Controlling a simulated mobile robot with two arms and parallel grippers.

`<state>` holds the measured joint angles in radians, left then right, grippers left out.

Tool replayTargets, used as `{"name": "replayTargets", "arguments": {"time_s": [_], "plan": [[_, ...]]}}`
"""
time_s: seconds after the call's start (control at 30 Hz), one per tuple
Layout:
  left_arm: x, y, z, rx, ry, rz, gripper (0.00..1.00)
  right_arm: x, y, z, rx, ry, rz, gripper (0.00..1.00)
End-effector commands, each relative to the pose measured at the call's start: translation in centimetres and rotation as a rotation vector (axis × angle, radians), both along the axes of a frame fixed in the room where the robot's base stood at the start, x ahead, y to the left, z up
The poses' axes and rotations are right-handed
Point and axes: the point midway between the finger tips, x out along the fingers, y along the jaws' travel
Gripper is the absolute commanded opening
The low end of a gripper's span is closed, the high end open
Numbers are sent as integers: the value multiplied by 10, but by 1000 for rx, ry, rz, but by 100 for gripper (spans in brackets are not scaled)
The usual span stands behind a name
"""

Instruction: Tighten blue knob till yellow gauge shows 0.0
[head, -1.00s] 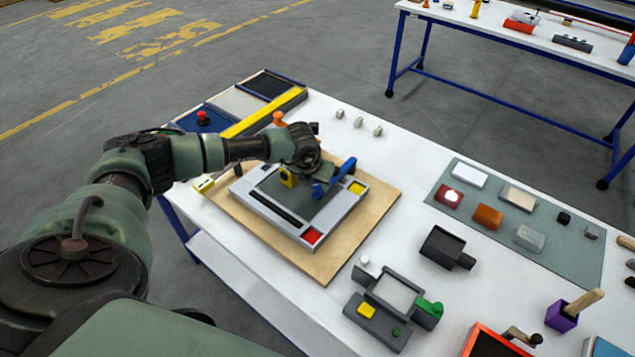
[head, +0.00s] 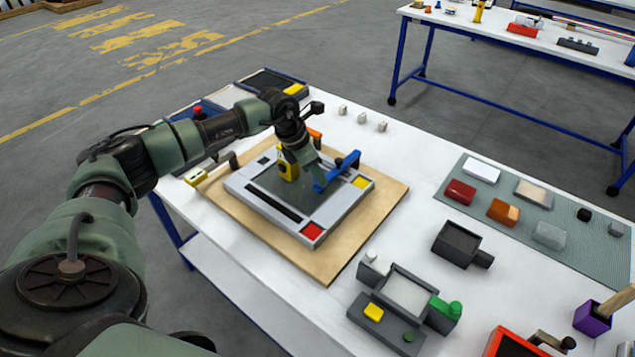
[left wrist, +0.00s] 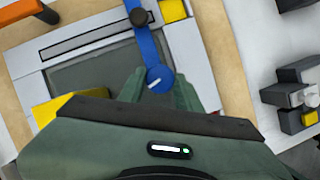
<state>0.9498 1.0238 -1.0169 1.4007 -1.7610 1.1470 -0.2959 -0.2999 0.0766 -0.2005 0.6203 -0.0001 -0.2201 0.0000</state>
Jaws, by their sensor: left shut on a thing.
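The blue knob (left wrist: 160,78) has a white mark and sits at the near end of a blue bar (left wrist: 148,42). In the left wrist view, the green fingers of my left gripper (left wrist: 160,88) are on either side of it, shut on it. In the head view, my left gripper (head: 316,178) reaches down beside the blue bar (head: 340,170) over the grey frame (head: 245,190). The yellow gauge (head: 288,167) stands on the frame just left of the gripper. It shows partly in the left wrist view (left wrist: 52,108); its reading is not legible. My right gripper is out of view.
The frame, with red (head: 312,231) and yellow (head: 361,182) corner patches, lies on a wooden board (head: 355,238). A grey fixture with a green knob (head: 444,306) stands in front at the right. Coloured blocks lie on a grey mat (head: 575,250).

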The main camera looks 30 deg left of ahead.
Motion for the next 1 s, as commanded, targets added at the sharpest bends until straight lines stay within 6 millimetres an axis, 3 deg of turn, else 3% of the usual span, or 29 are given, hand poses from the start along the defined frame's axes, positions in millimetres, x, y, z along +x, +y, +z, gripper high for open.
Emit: {"name": "replayTargets", "arguments": {"time_s": [0.03, 0.4, 1.0], "plan": [[2, 1, -4, -1, -6, -39, 0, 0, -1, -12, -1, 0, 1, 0], [5, 3, -2, -1, -7, -391, 0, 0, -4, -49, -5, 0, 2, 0], [8, 4, 1, 2, -7, -876, 0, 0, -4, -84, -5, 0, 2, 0]]}}
